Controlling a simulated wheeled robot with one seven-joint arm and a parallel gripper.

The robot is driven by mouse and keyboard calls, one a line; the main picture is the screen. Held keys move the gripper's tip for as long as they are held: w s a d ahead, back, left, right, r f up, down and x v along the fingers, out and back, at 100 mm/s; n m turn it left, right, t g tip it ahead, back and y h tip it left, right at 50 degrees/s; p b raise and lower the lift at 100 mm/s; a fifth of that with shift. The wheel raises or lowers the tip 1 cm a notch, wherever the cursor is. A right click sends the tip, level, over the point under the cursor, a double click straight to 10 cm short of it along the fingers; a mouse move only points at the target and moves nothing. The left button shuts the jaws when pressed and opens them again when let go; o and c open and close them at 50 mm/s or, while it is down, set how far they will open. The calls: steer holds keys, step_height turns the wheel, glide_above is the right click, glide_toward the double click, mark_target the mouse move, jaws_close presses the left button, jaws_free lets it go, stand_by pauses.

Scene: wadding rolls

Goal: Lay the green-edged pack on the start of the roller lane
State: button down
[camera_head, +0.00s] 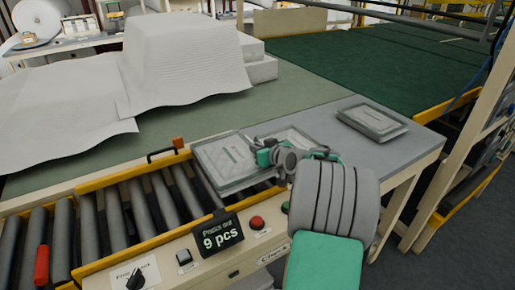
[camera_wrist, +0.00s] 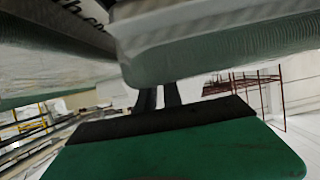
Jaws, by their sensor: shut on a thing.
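A flat grey-white pack with a greenish edge (camera_head: 225,162) is at the right end of the roller lane (camera_head: 150,205), partly over the last rollers and partly over the grey table. My gripper (camera_head: 266,156) is shut on its right side. I cannot tell whether the pack touches the rollers or hangs just above them. In the wrist view, a pale pack with a grey-green side (camera_wrist: 215,45) fills the top, above my green gripper part (camera_wrist: 180,150). The fingertips are largely hidden.
Another pack (camera_head: 298,138) lies just behind my gripper, and a third (camera_head: 372,122) lies farther right on the grey table (camera_head: 420,140). White wadding sheets (camera_head: 180,65) lie behind the lane.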

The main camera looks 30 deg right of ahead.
steer(key=shift+d+f, duration=0.1)
steer(key=shift+f, duration=0.25)
steer(key=shift+f+b, duration=0.35)
steer(key=shift+b, duration=0.15)
steer(key=shift+f+b, duration=0.3)
steer(key=shift+b, duration=0.15)
steer(key=c, duration=1.5)
jaws_free()
steer(key=shift+r+p, duration=0.4)
steer(key=shift+p, duration=0.1)
steer(key=shift+r+p, duration=0.55)
steer(key=shift+p, duration=0.1)
steer(key=b+v, duration=0.2)
steer(key=v, duration=1)
steer(key=shift+f, duration=0.35)
